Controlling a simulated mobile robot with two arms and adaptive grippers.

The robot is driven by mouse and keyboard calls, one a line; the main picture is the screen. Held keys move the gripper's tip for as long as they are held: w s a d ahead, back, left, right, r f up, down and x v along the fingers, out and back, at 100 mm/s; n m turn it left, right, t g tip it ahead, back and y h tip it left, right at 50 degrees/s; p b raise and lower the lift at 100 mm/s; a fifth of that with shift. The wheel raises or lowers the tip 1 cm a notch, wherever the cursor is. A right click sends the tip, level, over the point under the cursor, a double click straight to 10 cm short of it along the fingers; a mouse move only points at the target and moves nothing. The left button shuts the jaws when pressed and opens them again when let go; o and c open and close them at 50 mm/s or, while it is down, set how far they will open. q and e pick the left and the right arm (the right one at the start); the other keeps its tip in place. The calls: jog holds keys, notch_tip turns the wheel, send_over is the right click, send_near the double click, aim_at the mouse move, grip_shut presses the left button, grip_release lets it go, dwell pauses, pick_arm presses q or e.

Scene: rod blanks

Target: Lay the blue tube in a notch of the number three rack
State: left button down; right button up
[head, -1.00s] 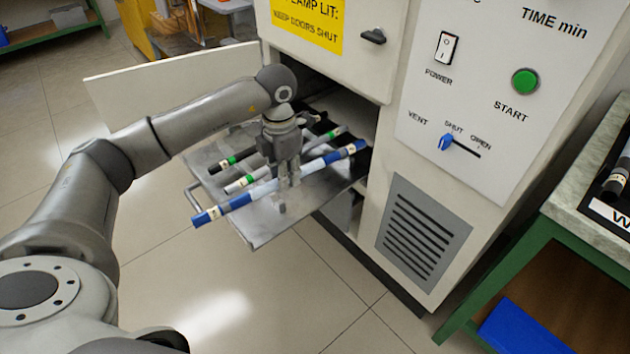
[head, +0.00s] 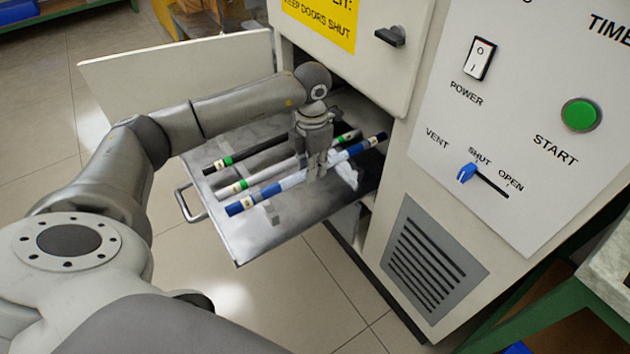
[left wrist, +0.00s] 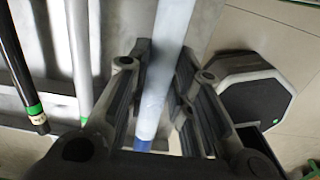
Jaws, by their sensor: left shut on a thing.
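The blue tube (head: 293,180), pale with blue bands and dark ends, is tilted across the picture over the pulled-out metal shelf. My left gripper (head: 317,172) points down and is shut on the tube near its middle. In the left wrist view the tube (left wrist: 165,75) runs between the two fingers (left wrist: 160,100). Small grey notched supports (head: 270,212) show on the shelf below the tube; I cannot tell whether the tube touches them. No rack number is readable. My right gripper is out of view.
A black tube (head: 240,157) and a grey tube (head: 262,175), both with green bands, lie alongside on the shelf (head: 245,240). The oven opening is behind them. An open door (head: 180,70) stands at the left, and the vent grille (head: 430,255) at the right.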

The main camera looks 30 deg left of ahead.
pick_arm(q)
jog(key=shift+w+f+b, duration=0.1)
jog(key=shift+f+b, duration=0.4)
jog(key=shift+f, duration=2.3)
jog(key=shift+f, duration=0.2)
jog(key=c, duration=1.3)
grip_release()
jog(key=shift+r, duration=0.15)
